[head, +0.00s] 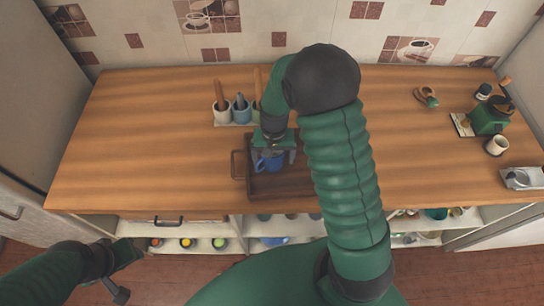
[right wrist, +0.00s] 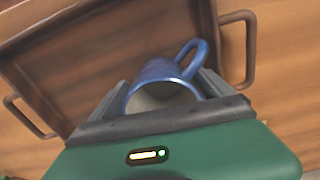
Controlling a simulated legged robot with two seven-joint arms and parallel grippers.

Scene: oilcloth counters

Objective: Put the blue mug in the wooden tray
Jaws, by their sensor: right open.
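The blue mug (head: 268,164) is over the left back part of the dark wooden tray (head: 275,187), inside its rim as seen from my head. My right gripper (head: 272,148) is above it and hides part of it. In the right wrist view the mug (right wrist: 166,84) lies between my open fingers, its pale inside towards the camera and its handle pointing up and right. I cannot tell whether the mug rests on the tray floor. The tray (right wrist: 85,62) fills the area behind it. My left gripper (head: 118,272) is low at the left, away from the counter top; its jaws are unclear.
Several utensil cups (head: 240,110) stand behind the tray. A green grinder (head: 490,117), a white cup (head: 497,145) and a metal item (head: 522,178) stand at the right. The counter's left half (head: 140,140) is clear. Open shelves (head: 205,240) hold items below.

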